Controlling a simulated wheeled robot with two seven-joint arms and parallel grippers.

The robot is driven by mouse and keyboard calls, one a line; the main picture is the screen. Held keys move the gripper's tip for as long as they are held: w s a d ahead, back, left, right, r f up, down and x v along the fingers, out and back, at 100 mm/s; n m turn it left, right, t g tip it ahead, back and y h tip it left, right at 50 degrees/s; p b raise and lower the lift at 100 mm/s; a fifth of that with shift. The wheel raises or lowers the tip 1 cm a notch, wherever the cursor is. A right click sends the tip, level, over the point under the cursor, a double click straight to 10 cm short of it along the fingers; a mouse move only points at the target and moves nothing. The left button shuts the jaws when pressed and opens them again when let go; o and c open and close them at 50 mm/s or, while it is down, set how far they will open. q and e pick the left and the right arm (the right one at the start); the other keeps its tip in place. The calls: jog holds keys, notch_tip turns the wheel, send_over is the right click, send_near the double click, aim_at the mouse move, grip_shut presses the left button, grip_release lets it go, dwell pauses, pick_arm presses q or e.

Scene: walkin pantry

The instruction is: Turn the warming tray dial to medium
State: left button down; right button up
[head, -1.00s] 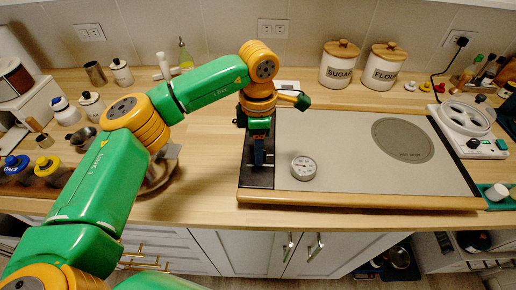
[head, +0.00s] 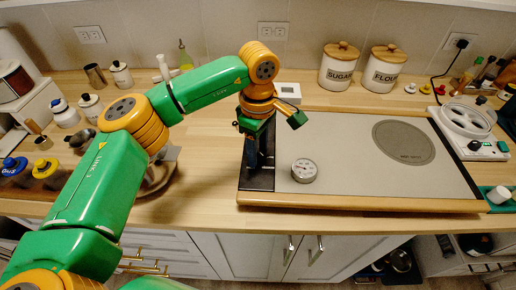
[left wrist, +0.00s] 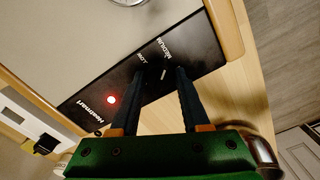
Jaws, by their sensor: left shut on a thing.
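The warming tray (head: 345,150) lies flat on the counter, with a black control panel (head: 257,184) along its left end. My left gripper (head: 257,165) reaches down to the panel and is shut on the dial, with a finger on each side (left wrist: 157,82). My right gripper is not in view.
A round gauge (head: 304,170) sits on the tray's plate, close to the panel. A metal bowl (head: 158,178) stands left of the tray. A small white device (head: 289,92) is behind it. A white appliance (head: 470,125) stands at the right.

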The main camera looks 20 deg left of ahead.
aim_at(259, 151)
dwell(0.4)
pick_arm(q)
jog(key=shift+c, duration=1.8)
grip_release()
jog(key=shift+r, duration=0.3)
notch_tip(259, 151, up, 6)
jog(key=shift+d+r+b, duration=0.1)
jog(key=shift+r+b, duration=0.1)
jog(key=shift+b, duration=0.2)
